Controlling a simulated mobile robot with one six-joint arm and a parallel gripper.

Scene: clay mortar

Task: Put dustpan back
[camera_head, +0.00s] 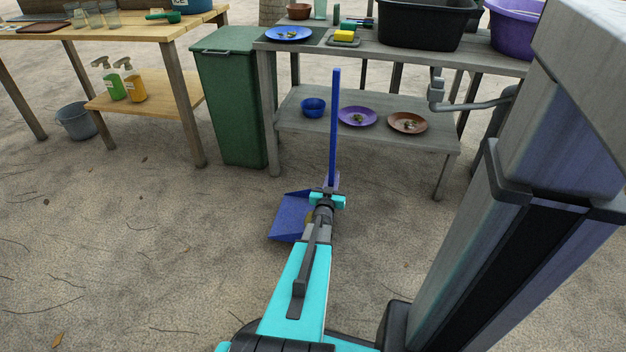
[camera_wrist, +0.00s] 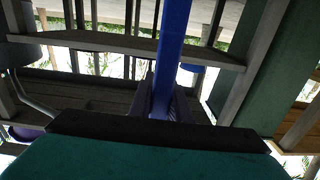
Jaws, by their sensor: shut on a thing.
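The blue dustpan (camera_head: 290,216) has a long upright blue handle (camera_head: 335,125) and a flat pan low on its left side. My gripper (camera_head: 330,196) is shut on the lower part of the handle, just above the pan. In the wrist view the handle (camera_wrist: 174,45) runs up the middle between my gripper's fingers (camera_wrist: 167,103). The pan is partly hidden behind my arm in the head view, and I cannot tell whether it touches the ground.
A green bin (camera_head: 229,100) stands ahead to the left, beside a grey table (camera_head: 385,58). Its lower shelf (camera_head: 390,138) holds a blue bowl and two plates. A wooden table (camera_head: 125,30) is at far left, with a grey bucket (camera_head: 76,121). Sandy ground (camera_head: 180,240) is mostly clear.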

